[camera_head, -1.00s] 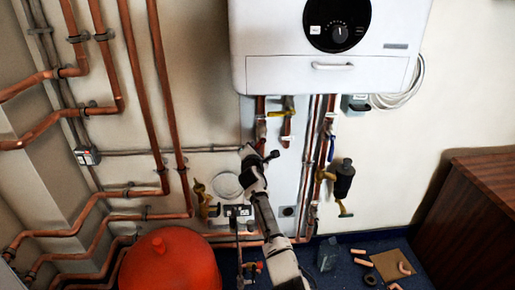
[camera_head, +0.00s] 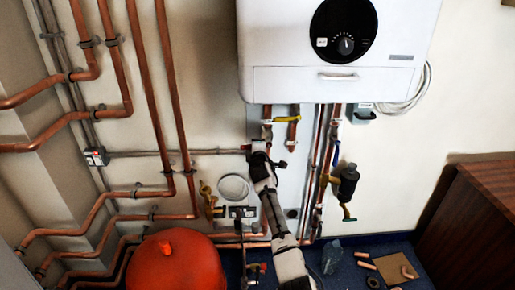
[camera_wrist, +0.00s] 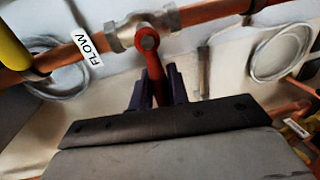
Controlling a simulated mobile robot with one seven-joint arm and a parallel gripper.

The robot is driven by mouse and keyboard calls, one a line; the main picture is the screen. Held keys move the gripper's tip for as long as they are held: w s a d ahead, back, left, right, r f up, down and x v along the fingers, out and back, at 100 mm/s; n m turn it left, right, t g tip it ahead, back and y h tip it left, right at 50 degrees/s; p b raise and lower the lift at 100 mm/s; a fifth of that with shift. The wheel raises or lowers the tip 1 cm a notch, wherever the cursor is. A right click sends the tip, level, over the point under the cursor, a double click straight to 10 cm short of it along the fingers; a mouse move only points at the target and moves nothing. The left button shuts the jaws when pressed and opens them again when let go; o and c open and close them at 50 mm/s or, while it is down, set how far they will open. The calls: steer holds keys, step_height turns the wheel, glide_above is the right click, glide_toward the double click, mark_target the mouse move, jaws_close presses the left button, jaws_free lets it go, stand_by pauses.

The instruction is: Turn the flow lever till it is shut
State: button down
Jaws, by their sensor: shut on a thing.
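The flow lever (camera_wrist: 153,72) is a red handle on a metal valve body (camera_wrist: 140,28) set in a copper pipe, beside a white tag reading FLOW (camera_wrist: 89,49). It lies roughly across the pipe in the wrist view. My gripper (camera_wrist: 155,86) has its two dark fingers on either side of the lever's lower part and is shut on it. The lever's far end is hidden between the fingers.
A white boiler (camera_head: 335,50) hangs above. A yellow handle (camera_head: 287,119) is just right of my gripper, and a black and brass fitting (camera_head: 347,184) stands further right. A red tank (camera_head: 175,262) is at lower left. Loose copper pieces (camera_head: 368,264) lie on the blue floor.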

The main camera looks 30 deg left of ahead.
steer(key=shift+r+m, duration=0.15)
steer(key=shift+m, duration=0.15)
steer(key=c, duration=1.4)
jaws_free()
steer(key=shift+s, duration=0.1)
steer(key=shift+s+d, duration=0.15)
steer(key=shift+d, duration=0.05)
steer(key=b+v, duration=0.2)
steer(key=v, duration=1.1)
steer(key=shift+s, duration=0.1)
